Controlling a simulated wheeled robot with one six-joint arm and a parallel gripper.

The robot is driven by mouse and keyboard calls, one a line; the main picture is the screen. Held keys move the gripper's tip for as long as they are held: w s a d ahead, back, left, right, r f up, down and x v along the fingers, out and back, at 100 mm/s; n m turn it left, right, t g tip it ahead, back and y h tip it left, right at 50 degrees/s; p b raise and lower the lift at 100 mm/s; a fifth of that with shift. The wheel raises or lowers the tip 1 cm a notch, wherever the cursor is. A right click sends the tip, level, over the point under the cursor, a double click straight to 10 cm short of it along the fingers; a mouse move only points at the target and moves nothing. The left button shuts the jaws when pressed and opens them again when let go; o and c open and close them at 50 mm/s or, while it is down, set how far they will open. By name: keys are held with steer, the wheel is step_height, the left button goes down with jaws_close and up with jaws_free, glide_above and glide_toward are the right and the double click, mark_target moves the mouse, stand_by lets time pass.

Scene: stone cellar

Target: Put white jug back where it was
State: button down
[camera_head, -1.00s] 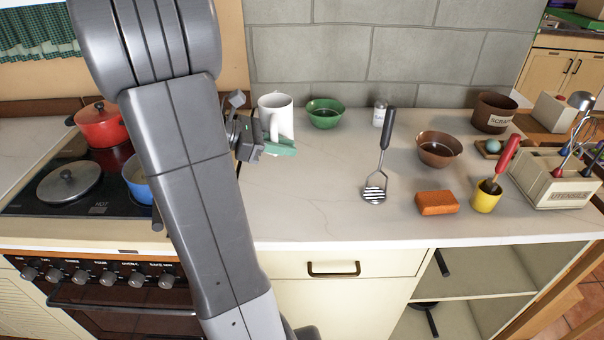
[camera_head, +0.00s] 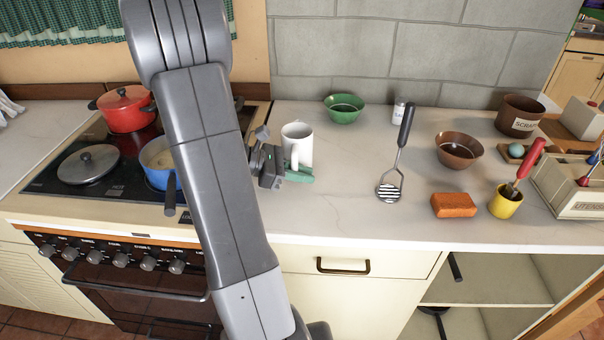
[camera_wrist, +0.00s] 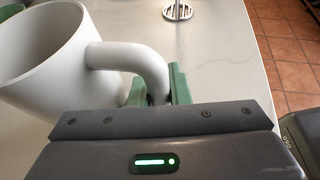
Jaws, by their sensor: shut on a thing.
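The white jug (camera_head: 297,142) is upright at the left part of the counter, just right of the stove, in the head view. In the wrist view the jug (camera_wrist: 40,50) fills the upper left, its opening facing up and its handle toward the fingers. My gripper (camera_head: 298,174) is at the jug's near side, its green fingers shut on the handle. In the wrist view the fingers (camera_wrist: 158,88) sit on both sides of the handle. I cannot tell whether the jug's base touches the counter.
A green bowl (camera_head: 344,107) stands behind and right of the jug. A blue pot (camera_head: 158,166) is on the stove at left. The counter before the masher is clear.

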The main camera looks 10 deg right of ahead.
steer(key=shift+f, duration=0.15)
steer(key=c, duration=1.4)
jaws_free()
steer(key=shift+o, duration=0.2)
steer(key=shift+r, duration=0.25)
steer(key=s+v, duration=0.1)
steer(key=v, duration=1)
steer(key=shift+w+a+r, duration=0.15)
steer(key=shift+w+a, duration=0.25)
steer(key=shift+w, duration=0.05)
